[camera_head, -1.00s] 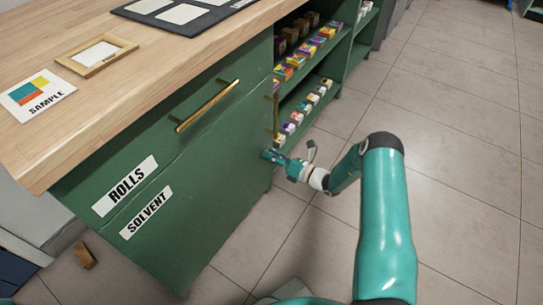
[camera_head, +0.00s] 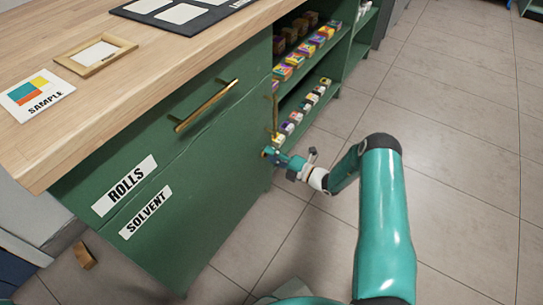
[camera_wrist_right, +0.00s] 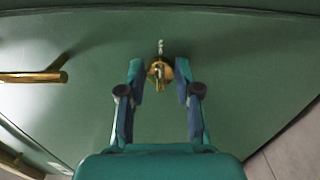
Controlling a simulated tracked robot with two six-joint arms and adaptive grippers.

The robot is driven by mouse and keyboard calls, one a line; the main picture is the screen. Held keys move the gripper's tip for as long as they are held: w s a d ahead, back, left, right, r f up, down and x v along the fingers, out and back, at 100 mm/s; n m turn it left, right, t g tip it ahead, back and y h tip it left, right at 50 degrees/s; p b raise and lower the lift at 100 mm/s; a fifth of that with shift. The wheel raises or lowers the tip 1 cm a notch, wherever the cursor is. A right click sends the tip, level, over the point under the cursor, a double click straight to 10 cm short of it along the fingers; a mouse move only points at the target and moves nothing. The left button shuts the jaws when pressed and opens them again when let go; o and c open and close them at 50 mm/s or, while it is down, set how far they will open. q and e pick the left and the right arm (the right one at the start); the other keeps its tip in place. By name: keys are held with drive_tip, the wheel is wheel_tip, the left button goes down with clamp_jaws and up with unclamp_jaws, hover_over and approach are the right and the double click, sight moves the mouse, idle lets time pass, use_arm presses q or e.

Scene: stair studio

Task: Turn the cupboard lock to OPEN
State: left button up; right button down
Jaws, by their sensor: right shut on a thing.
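The cupboard (camera_head: 205,215) is green, and its doors bear the labels ROLLS (camera_head: 124,186) and SOLVENT (camera_head: 146,212). The brass cupboard lock (camera_wrist_right: 157,69) shows in the right wrist view on the green front, with a small pale mark just above it that I cannot read. My right gripper (camera_head: 269,154) is at the front's right edge in the head view. The gripper mostly hides the lock in the head view. My left gripper is not in view.
A brass bar handle (camera_head: 205,105) sticks out of the cupboard front. Open shelves with small coloured boxes (camera_head: 297,60) stand beyond the right edge. The wooden counter top (camera_head: 150,50) holds a sample card (camera_head: 36,95) and a frame. The tiled floor (camera_head: 450,190) is clear on the right.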

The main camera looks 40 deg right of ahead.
drive_tip(key=shift+d+f+m, duration=0.1)
drive_tip(key=shift+d+m, duration=0.1)
drive_tip(key=shift+m, duration=0.3)
drive_tip(key=c, duration=0.8)
unclamp_jaws()
drive_tip(key=shift+a, duration=0.1)
drive_tip(key=v, duration=1.2)
drive_tip(key=shift+f, duration=0.1)
